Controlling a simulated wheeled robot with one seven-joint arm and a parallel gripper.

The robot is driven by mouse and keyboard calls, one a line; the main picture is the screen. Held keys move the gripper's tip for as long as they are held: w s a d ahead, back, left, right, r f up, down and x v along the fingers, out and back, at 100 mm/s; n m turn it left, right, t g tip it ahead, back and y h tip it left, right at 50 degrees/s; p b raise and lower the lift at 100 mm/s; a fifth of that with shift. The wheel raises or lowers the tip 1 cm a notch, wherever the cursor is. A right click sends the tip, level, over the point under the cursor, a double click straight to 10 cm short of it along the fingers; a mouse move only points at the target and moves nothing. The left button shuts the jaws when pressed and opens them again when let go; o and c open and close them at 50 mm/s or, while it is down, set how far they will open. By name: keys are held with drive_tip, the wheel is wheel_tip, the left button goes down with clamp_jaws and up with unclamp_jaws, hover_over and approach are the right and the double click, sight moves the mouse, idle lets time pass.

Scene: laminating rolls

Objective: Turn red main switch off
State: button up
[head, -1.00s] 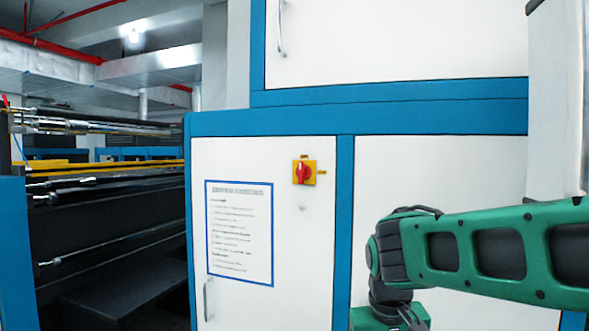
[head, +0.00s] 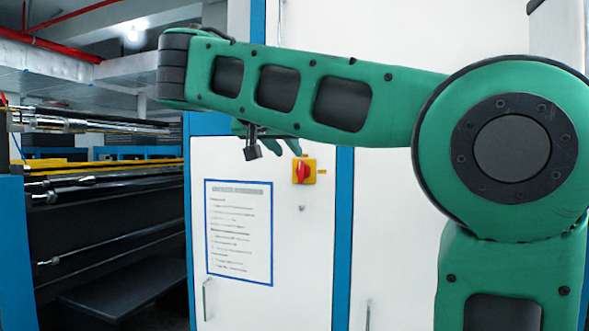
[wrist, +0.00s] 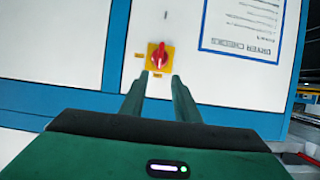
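The red main switch (head: 302,171) is a red knob on a square yellow plate, mounted on a white cabinet door. Its handle looks upright in the head view. In the wrist view the red knob (wrist: 159,56) shows just beyond the fingertips, between their lines. My gripper (wrist: 158,80) is open, its two green fingers apart with nothing between them. In the head view my gripper (head: 272,148) is partly hidden behind my arm, with its fingers just above and left of the switch. I see no contact with the knob.
Small yellow labels sit beside the plate, too small to read. A blue-framed notice (head: 239,230) hangs on the door, left of the switch. A door handle (head: 207,299) is lower left. Blue frame strips (head: 343,240) edge the doors. Machine rollers (head: 90,185) stand at the left.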

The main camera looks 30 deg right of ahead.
sight(300, 165)
drive_tip(key=shift+w+d+f, duration=0.1)
drive_tip(key=shift+w+d, duration=0.05)
drive_tip(key=shift+x, duration=0.85)
drive_tip(key=shift+w+d+f, duration=0.1)
drive_tip(key=x, duration=0.8)
drive_tip(key=shift+d+f, duration=0.1)
drive_tip(key=shift+c, duration=0.6)
clamp_jaws()
